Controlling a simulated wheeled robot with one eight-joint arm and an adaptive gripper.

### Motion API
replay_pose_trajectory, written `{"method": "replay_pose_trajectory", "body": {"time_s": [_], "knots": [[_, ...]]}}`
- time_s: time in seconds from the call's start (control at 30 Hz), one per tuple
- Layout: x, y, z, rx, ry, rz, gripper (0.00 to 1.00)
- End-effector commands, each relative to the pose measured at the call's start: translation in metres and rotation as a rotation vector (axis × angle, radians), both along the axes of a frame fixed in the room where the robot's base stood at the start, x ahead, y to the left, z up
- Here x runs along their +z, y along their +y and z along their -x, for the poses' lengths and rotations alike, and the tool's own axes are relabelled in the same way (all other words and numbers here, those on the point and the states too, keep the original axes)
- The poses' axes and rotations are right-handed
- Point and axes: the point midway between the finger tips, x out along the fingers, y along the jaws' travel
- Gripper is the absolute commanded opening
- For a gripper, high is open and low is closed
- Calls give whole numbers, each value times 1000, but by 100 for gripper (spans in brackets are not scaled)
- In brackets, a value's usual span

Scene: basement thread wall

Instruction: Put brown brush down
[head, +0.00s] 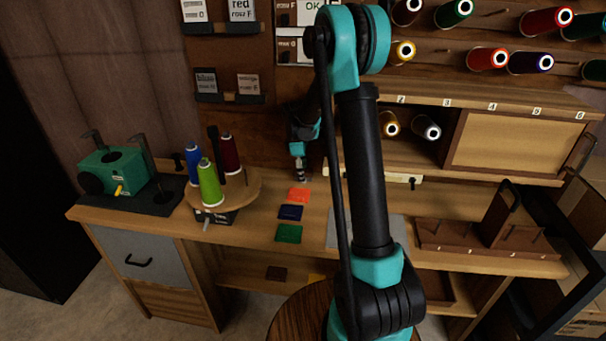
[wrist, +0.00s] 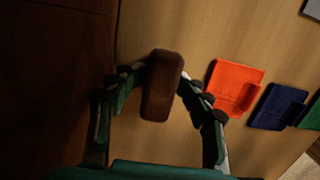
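The brown brush (wrist: 161,88) shows in the wrist view as a dark brown rounded block. It lies between the two fingertips of my gripper (wrist: 163,77), which touch its sides, so the gripper looks shut on it. The wooden bench top (wrist: 150,140) shows behind the brush; I cannot tell whether the brush touches it. In the head view my gripper (head: 299,170) is over the back of the bench, left of the arm, and the brush cannot be made out there.
Orange (head: 299,195), blue (head: 290,212) and green (head: 288,233) pads lie in a row in front of the gripper. A round spool stand (head: 250,190) with cones and a green machine (head: 112,170) stand to the left. A wooden rack (head: 487,236) stands on the right.

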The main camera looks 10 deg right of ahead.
Motion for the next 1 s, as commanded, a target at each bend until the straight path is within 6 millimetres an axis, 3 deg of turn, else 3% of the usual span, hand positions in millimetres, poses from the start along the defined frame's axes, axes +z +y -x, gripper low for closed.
{"method": "replay_pose_trajectory", "body": {"time_s": [0.37,0.73,1.0], "knots": [[7,1,0,1,-1,-1,47],[64,7,-2,1,-1,-1,47],[83,9,-3,0,-1,-1,47]]}}
